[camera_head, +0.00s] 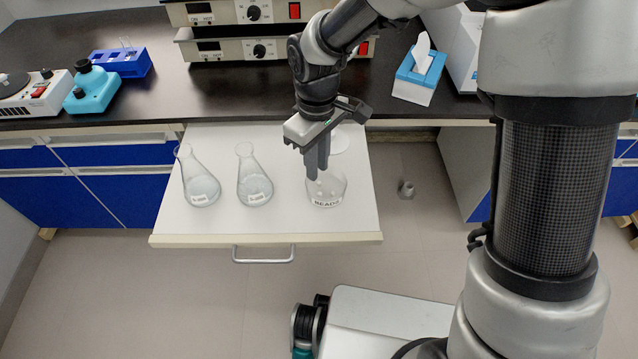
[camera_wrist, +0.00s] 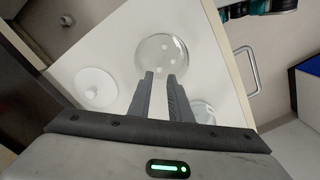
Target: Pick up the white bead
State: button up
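White beads (camera_wrist: 165,47) lie at the bottom of a clear glass beaker (camera_wrist: 140,60) in the wrist view; they look small and spread apart. In the head view the beaker (camera_head: 336,190) carries a "BEADS" label and stands at the right of a white pulled-out drawer top (camera_head: 270,222). My gripper (camera_head: 316,174) points down over the beaker's mouth. In the wrist view its two fingers (camera_wrist: 161,76) stand apart with nothing between them, their tips near the beaker's edge. I cannot tell whether the tips are inside the rim.
Two labelled conical flasks (camera_head: 200,188) and (camera_head: 255,186) stand left of the beaker. A round white lid (camera_wrist: 95,88) with a knob lies beside the beaker. Behind is a dark bench (camera_head: 150,55) with instruments and a tissue box (camera_head: 418,78). The drawer's front is clear.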

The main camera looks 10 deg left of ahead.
aim_at(319, 182)
jog(key=f, duration=0.2)
jog(key=f+b, duration=0.1)
jog(key=shift+d+f, duration=0.2)
jog(key=shift+f, duration=0.2)
grip_shut()
